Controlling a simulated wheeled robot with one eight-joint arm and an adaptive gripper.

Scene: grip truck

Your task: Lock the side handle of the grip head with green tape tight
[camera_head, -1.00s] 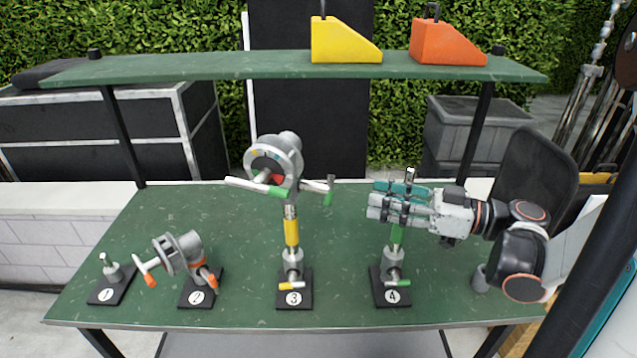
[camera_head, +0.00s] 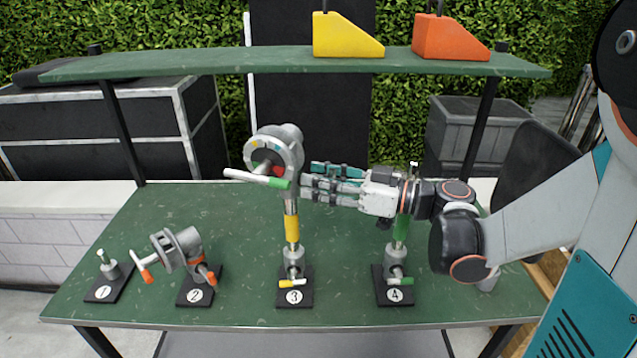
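The grey grip head (camera_head: 280,147) sits on top of the post on stand 3.
Stand 4 (camera_head: 392,288), with a green-taped post, stands below my arm. Stand 2 (camera_head: 201,289) holds an orange-taped head, and stand 1 (camera_head: 108,288) a short pin. A green shelf (camera_head: 200,66) overhead carries yellow (camera_head: 345,37) and orange (camera_head: 447,38) wedges.

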